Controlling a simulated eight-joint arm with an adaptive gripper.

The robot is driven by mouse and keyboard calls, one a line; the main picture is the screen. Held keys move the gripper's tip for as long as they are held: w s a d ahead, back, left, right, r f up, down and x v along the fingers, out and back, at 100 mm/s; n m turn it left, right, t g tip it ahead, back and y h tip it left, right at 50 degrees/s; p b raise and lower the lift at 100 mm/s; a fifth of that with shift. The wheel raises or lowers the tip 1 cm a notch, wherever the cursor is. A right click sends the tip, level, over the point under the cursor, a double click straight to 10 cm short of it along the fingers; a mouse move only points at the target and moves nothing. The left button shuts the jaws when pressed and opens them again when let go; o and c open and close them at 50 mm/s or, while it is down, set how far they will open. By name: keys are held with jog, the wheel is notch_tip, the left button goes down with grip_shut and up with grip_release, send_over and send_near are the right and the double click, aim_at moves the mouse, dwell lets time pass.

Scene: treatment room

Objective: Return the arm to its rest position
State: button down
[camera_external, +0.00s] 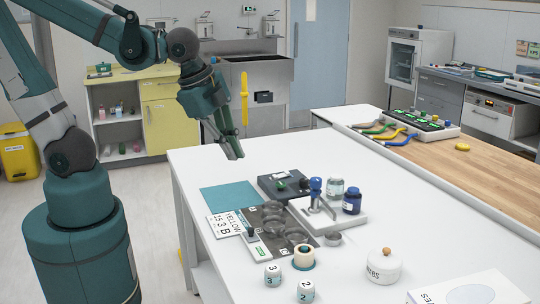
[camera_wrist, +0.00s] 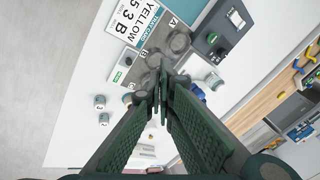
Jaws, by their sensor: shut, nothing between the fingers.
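My gripper (camera_external: 234,154) is at the end of my teal arm, above the back left part of the white table (camera_external: 390,218). Its fingers point down and are together, with nothing between them. In the wrist view my gripper (camera_wrist: 160,88) shows two long dark fingers meeting near the middle. A teal mat (camera_external: 229,198) lies on the table below and in front of my gripper, apart from it. My arm is bent, with its elbow raised at the upper left.
A card reading YELLOW 5 3 B (camera_external: 228,222), a dark tray (camera_external: 268,226), a dark box (camera_external: 287,186), a blue bottle (camera_external: 352,201) and a white jar (camera_external: 384,267) stand on the table. Two small numbered containers (camera_external: 273,275) are at its front. The table's back left is clear.

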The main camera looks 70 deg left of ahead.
jog(key=a+r+n+t, duration=0.2)
jog(key=a+r+n, duration=0.4)
jog(key=a+n, duration=0.5)
jog(key=shift+s+a+r+t, duration=0.15)
jog(key=shift+s+r+t, duration=0.15)
jog(key=shift+t, duration=0.1)
dwell(2.5)
